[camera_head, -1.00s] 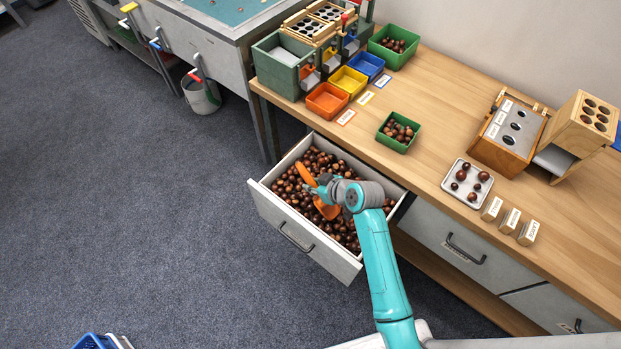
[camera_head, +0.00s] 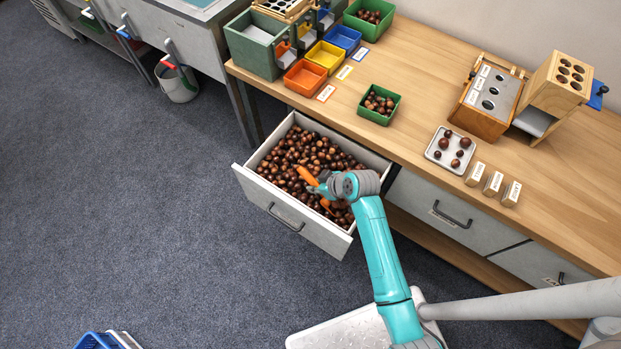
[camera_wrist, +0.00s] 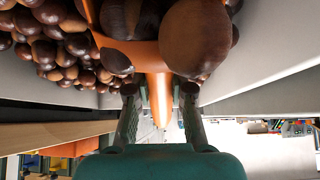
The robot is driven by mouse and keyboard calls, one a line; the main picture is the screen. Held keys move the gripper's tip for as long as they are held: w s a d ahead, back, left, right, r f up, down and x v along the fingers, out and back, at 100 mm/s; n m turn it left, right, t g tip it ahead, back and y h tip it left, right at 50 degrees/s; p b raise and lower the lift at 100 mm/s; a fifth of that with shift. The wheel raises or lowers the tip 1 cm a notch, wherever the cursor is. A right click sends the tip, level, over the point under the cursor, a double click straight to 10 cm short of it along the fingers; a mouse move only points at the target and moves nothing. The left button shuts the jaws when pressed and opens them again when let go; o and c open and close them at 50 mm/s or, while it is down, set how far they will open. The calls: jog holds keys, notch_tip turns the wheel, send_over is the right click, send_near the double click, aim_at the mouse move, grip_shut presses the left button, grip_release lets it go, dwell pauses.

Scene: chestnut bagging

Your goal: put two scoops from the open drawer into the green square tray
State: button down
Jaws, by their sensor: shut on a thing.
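The open drawer (camera_head: 283,217) is full of loose brown chestnuts (camera_head: 300,150). My gripper (camera_head: 322,189) is over the drawer's right part, shut on the handle of an orange scoop (camera_head: 308,176). In the wrist view, the scoop's handle (camera_wrist: 158,92) lies between both fingers of my gripper (camera_wrist: 160,95), and large chestnuts (camera_wrist: 196,36) show at its bowl. In the head view the bowl is mostly hidden by chestnuts and my arm. A small green square tray (camera_head: 379,104) with chestnuts in it stands on the table behind the drawer.
Another green tray (camera_head: 369,18) with chestnuts stands farther back. Orange (camera_head: 305,77), yellow (camera_head: 325,57) and blue (camera_head: 347,39) trays look empty. A white plate (camera_head: 451,149) with several chestnuts and labelled blocks (camera_head: 492,183) are to the right. Bare tabletop surrounds the nearer green tray.

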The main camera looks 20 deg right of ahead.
jog(key=shift+s+d+f+g+h, duration=0.25)
jog(key=shift+s+d+g+h, duration=0.1)
jog(key=shift+s+g, duration=0.3)
jog(key=shift+r+g+h, duration=0.35)
jog(key=shift+r+g, duration=0.1)
jog(key=shift+g, duration=0.1)
jog(key=shift+r+g+h, duration=0.4)
jog(key=shift+r+g, duration=0.2)
jog(key=shift+r, duration=0.05)
jog(key=shift+g+h, duration=0.3)
jog(key=shift+g, duration=0.2)
jog(key=shift+w+a+r, duration=0.1)
jog(key=shift+w+r, duration=0.05)
jog(key=shift+r, duration=0.6)
jog(key=shift+w+a+r, duration=0.1)
jog(key=shift+w+r, duration=0.1)
jog(key=shift+r, duration=0.6)
jog(key=shift+w+a+r, duration=0.1)
jog(key=shift+w+r, duration=0.05)
jog(key=shift+r, duration=0.6)
